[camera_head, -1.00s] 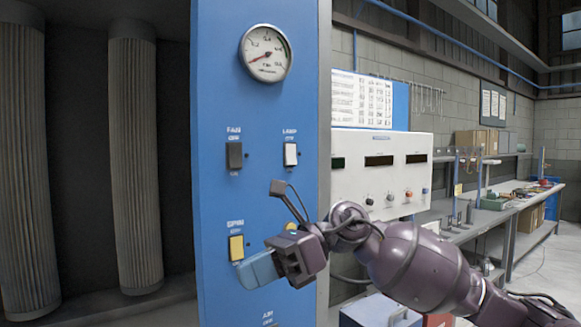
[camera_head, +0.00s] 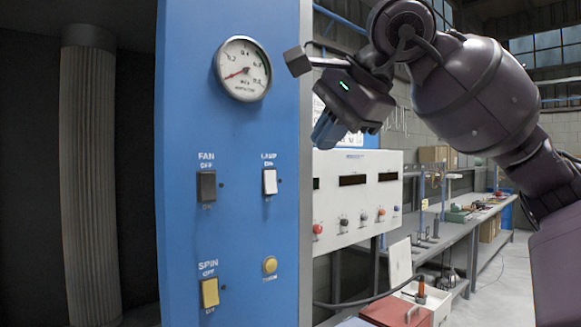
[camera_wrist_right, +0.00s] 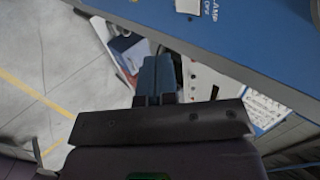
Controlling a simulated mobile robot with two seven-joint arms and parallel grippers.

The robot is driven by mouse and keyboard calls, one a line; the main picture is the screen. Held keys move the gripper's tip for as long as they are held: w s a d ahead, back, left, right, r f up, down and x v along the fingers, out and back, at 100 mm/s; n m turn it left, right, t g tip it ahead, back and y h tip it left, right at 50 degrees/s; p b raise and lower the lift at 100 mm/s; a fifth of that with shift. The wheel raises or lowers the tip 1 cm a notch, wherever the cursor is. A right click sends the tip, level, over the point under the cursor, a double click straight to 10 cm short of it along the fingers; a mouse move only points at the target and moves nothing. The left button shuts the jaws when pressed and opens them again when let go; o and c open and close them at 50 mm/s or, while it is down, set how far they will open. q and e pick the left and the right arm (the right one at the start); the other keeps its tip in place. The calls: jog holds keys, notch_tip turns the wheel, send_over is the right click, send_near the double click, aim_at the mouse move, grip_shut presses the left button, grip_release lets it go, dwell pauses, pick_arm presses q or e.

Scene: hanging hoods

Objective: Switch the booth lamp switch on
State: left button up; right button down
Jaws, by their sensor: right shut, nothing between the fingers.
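The lamp switch (camera_head: 269,181) is a white rocker on the blue panel (camera_head: 230,130), under a small LAMP label. The label's second line is too small to read surely, and I cannot tell which way the rocker is tipped. In the wrist view the switch (camera_wrist_right: 188,6) shows at the top edge, partly cut off. My right gripper (camera_head: 325,135) is raised to the right of the panel's edge, above and right of the switch and apart from it. Its blue fingers (camera_wrist_right: 158,78) are shut and empty. My left gripper is not in view.
The panel also carries a gauge (camera_head: 242,68), a dark FAN switch (camera_head: 206,186), a yellow SPIN switch (camera_head: 209,292) and a round yellow button (camera_head: 269,265). A white control box (camera_head: 355,195) and a workbench (camera_head: 455,235) stand behind at right. A ribbed filter (camera_head: 90,170) is at left.

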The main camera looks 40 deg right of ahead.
send_near(269, 198)
notch_tip(269, 198, down, 3)
jog(key=w, duration=0.1)
jog(key=w+p, duration=0.1)
jog(key=shift+w+a+f, duration=0.15)
jog(key=shift+w+f, duration=0.1)
jog(key=shift+f, duration=0.15)
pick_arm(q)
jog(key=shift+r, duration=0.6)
pick_arm(e)
jog(key=shift+w+f, duration=0.15)
jog(key=shift+w, duration=0.35)
jog(key=t+b, duration=0.1)
jog(key=b, duration=0.2)
jog(key=shift+w+f, duration=0.3)
jog(key=shift+f, duration=0.1)
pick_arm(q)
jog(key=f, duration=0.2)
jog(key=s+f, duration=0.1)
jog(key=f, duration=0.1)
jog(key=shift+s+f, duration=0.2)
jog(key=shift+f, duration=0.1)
pick_arm(e)
jog(key=shift+s, duration=0.1)
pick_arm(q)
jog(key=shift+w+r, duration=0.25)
